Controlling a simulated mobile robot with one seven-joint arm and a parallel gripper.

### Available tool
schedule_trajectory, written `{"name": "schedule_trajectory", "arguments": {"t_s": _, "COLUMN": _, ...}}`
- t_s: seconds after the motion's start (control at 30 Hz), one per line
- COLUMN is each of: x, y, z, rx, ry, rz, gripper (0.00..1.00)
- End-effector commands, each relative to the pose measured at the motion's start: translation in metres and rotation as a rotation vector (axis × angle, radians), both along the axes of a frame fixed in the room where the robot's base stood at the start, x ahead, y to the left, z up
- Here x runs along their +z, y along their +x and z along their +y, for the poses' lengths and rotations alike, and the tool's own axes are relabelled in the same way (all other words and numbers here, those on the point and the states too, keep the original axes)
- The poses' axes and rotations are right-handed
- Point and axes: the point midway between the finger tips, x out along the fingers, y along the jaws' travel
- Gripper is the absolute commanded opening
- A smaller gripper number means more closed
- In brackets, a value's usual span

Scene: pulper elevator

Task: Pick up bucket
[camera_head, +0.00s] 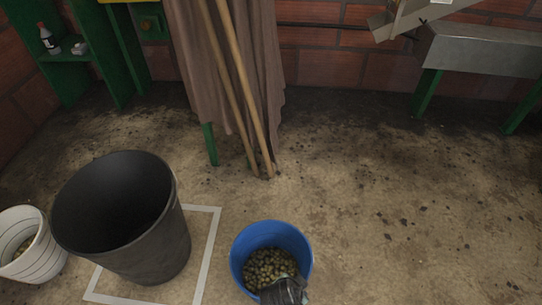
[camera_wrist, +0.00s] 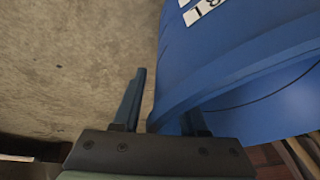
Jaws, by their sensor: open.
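A blue bucket (camera_head: 241,254) filled with small greenish-brown fruit (camera_head: 268,268) stands on the floor at the bottom middle of the head view. My gripper (camera_head: 284,290) is at its near right rim, covering part of it. In the wrist view the blue bucket (camera_wrist: 240,60) with white labels fills the right side. There my gripper (camera_wrist: 164,100) is open, one finger outside the wall over the floor, the other on the bucket's inner side and partly hidden. The rim lies between the fingers; I cannot tell whether either touches it.
A large black bin (camera_head: 150,240) stands left of the bucket within a white floor frame (camera_head: 212,245). A white bucket (camera_head: 35,262) is at the far left. Wooden poles (camera_head: 245,90) lean on a brown cloth (camera_head: 190,60). The floor to the right is clear, with dark debris.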

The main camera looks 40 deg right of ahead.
Motion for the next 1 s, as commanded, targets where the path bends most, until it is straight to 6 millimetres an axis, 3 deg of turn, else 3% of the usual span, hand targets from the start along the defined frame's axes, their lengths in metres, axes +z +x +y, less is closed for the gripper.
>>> {"name": "schedule_trajectory", "arguments": {"t_s": 0.17, "x": 0.0012, "y": 0.0002, "z": 0.0001, "rx": 0.0, "ry": 0.0, "rz": -0.001, "gripper": 0.4}}
{"name": "schedule_trajectory", "arguments": {"t_s": 0.4, "x": 0.0012, "y": 0.0001, "z": 0.0002, "rx": 0.0, "ry": 0.0, "rz": 0.0, "gripper": 0.0}}
{"name": "schedule_trajectory", "arguments": {"t_s": 1.0, "x": 0.0009, "y": -0.0005, "z": 0.0003, "rx": -0.001, "ry": 0.0, "rz": 0.001, "gripper": 0.0}}
